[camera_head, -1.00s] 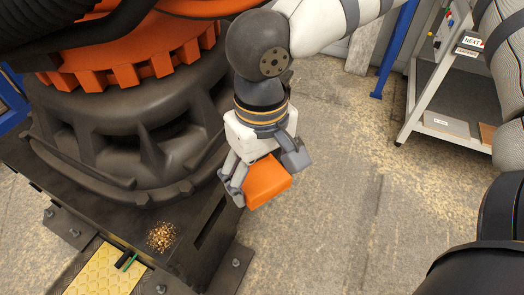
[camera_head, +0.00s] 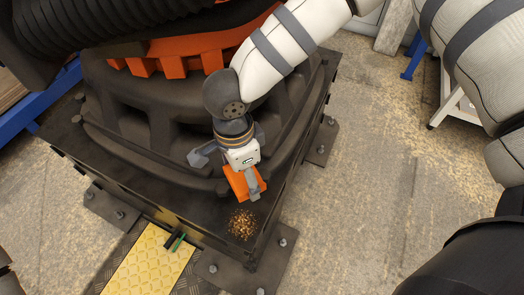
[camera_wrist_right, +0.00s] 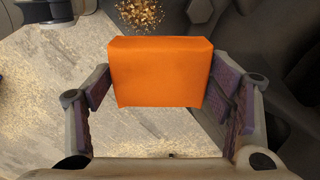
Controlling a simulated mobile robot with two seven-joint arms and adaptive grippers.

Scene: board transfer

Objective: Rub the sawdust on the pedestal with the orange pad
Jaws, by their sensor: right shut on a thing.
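My right gripper (camera_head: 240,178) is shut on the orange pad (camera_head: 239,184), a block that also shows between its fingers in the right wrist view (camera_wrist_right: 160,72). The sawdust (camera_head: 242,224) is a small tan pile near the front corner of the dark pedestal (camera_head: 200,209). It also shows at the top of the right wrist view (camera_wrist_right: 139,13), just beyond the pad. The pad is beside the pile, on its far side in the head view. I cannot tell whether the pad touches the pedestal. My left gripper is not in view.
A large dark machine body with an orange toothed ring (camera_head: 173,66) rises from the pedestal behind my gripper. Bolted feet (camera_head: 245,270) stick out at the pedestal's corners. A yellow tread plate (camera_head: 150,262) lies in front. The floor to the right is open.

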